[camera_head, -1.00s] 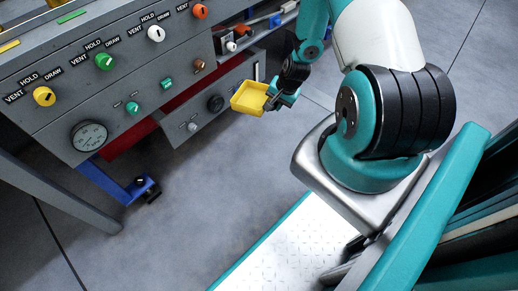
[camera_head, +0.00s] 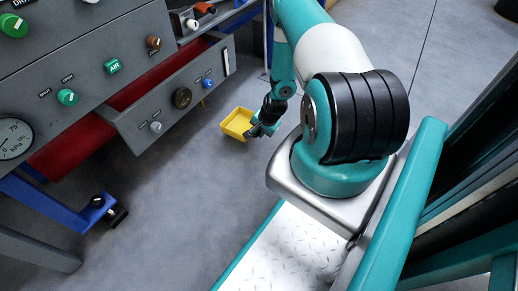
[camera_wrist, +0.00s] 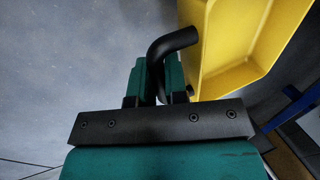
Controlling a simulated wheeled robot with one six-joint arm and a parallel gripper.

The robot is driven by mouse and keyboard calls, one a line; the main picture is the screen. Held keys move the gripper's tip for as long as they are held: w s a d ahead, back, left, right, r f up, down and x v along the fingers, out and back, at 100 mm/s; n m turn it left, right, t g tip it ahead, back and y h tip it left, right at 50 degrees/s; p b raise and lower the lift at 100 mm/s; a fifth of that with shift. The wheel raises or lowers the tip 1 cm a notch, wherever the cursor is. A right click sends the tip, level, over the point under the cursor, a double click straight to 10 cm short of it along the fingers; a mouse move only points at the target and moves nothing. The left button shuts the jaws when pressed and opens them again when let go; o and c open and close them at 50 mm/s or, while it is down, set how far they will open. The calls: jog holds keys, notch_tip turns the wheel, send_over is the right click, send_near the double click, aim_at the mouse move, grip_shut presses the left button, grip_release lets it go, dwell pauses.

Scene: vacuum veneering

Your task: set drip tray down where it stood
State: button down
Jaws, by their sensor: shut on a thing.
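The drip tray is the yellow, shallow, open-topped tray (camera_head: 238,123) near the middle of the head view, right of the grey control panel. In the wrist view the yellow tray (camera_wrist: 232,38) fills the upper right, with a bent black handle (camera_wrist: 176,42) at its side. My gripper (camera_head: 257,127) is shut on this handle; its teal fingers (camera_wrist: 157,80) lie on both sides of the black bar. The tray looks empty. Whether its underside touches the floor cannot be told.
A grey panel (camera_head: 165,105) with knobs and a blue foot frame (camera_head: 60,203) stands at the left, with a red part (camera_head: 75,145) behind it. Bare grey floor (camera_head: 190,190) lies below and around the tray. My base plate is at the bottom.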

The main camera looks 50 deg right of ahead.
aim_at(258, 147)
notch_tip(258, 147, down, 8)
jog(key=b, duration=0.3)
jog(key=shift+r, duration=0.2)
jog(key=shift+f+b, duration=0.15)
jog(key=shift+b, duration=0.15)
jog(key=c, duration=1.1)
grip_release()
jog(key=shift+c, duration=0.2)
jog(key=p+v, duration=0.7)
jog(key=v, duration=0.5)
jog(key=shift+r, duration=0.3)
